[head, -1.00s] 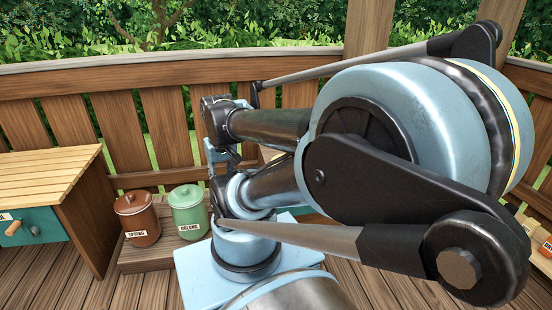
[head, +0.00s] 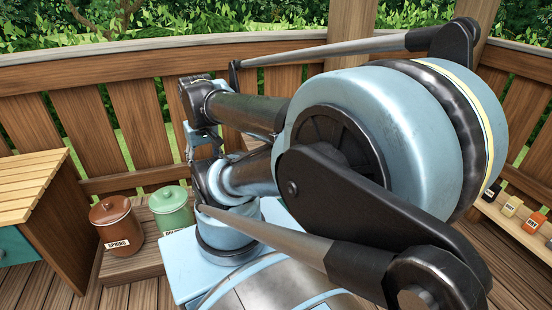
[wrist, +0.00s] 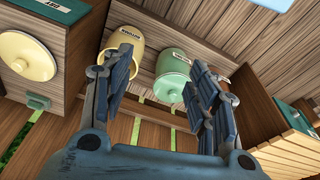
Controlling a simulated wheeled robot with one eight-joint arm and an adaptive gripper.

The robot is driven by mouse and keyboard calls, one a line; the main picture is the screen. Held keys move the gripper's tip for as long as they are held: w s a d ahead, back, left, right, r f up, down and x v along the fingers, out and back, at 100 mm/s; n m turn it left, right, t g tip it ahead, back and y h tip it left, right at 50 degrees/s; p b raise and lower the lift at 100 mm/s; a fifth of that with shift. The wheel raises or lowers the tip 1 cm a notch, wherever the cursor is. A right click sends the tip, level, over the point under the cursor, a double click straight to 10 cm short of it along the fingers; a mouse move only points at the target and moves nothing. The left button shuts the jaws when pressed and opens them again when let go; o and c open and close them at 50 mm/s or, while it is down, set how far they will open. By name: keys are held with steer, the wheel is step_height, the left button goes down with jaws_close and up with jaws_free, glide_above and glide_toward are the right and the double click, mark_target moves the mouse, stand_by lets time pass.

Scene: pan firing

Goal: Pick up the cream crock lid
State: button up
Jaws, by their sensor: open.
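A round cream lid (wrist: 28,56) with a small knob lies on a wooden cabinet top at the left of the wrist view. The lid is outside the fingers, to the left. In the head view I cannot make out the lid or the cream crock; my arm covers much of the middle.
A lidded green crock (wrist: 172,78) stands beside the cream one. In the head view a lidded brown crock (head: 116,226) shares its low wooden step. A slatted cabinet (head: 30,185) is at left, a shelf of small jars (head: 511,206) at right. A wooden railing runs behind.

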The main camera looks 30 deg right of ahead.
steer(key=w+d+r+m, duration=0.3)
steer(key=w+d+r, duration=0.25)
steer(key=w, duration=0.35)
steer(key=w+d+f+m+g, duration=0.1)
steer(key=w+d+m, duration=0.2)
steer(key=w+d, duration=0.6)
steer(key=w+d+f+m+g, duration=0.1)
steer(key=w+d+m, duration=0.25)
steer(key=d, duration=0.95)
steer(key=w+d+f+m, duration=0.2)
steer(key=d+f, duration=0.5)
steer(key=d, duration=0.6)
step_height(320, 180, down, 11)
steer(key=shift+f, duration=0.1)
steer(key=shift+s+a+f, duration=0.1)
steer(key=shift+f, duration=1.4)
steer(key=shift+s+a+f, duration=0.1)
steer(key=shift+f, duration=1.35)
jaws_close()
